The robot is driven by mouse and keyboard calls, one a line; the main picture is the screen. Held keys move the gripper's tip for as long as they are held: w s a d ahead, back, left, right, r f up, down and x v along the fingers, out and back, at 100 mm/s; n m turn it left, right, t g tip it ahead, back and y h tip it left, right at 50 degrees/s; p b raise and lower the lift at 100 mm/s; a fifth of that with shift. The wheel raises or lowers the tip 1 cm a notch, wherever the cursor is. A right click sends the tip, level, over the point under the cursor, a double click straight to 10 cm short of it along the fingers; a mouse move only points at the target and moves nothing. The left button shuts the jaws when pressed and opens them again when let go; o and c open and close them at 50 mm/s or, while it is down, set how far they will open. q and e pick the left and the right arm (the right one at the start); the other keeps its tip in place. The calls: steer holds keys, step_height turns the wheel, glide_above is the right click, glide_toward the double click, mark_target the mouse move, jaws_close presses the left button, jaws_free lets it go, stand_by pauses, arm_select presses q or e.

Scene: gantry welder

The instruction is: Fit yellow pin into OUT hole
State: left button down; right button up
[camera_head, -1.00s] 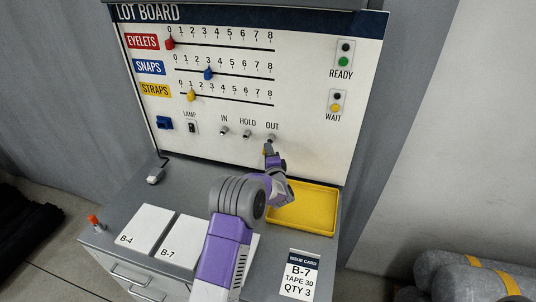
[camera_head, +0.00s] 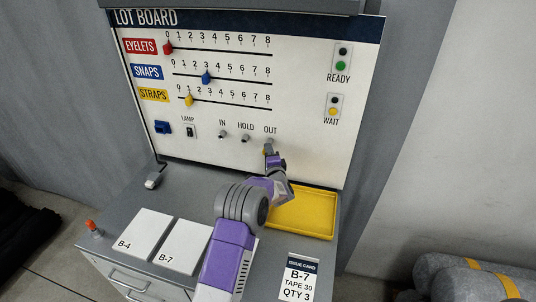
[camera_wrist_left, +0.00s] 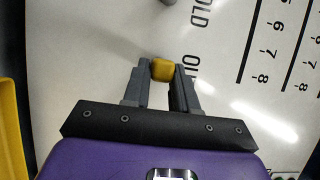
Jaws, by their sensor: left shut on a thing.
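My left gripper (camera_head: 268,149) is at the board just below the OUT label (camera_head: 270,130). In the left wrist view the gripper (camera_wrist_left: 162,75) is shut on the yellow pin (camera_wrist_left: 162,69), whose rounded yellow end shows between the fingertips. In the head view the pin is mostly hidden by the fingers, with only a bit of yellow showing. The OUT hole is at or behind the fingertips, and I cannot tell whether the pin is inside it. In the wrist view the OUT label (camera_wrist_left: 190,61) is partly covered by a finger. My right gripper is out of view.
The IN fitting (camera_head: 222,136) and HOLD fitting (camera_head: 245,139) are left of the gripper on the board. A yellow tray (camera_head: 305,215) lies below it on the bench. Cards B-4 (camera_head: 140,233) and B-7 (camera_head: 182,247) lie at the left, the issue card (camera_head: 298,278) in front.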

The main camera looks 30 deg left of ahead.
arm_select(q)
steer(key=c, duration=0.8)
jaws_free()
steer(key=v, duration=0.7)
steer(key=shift+s+b, duration=0.25)
steer(key=shift+b, duration=0.2)
steer(key=shift+d, duration=0.15)
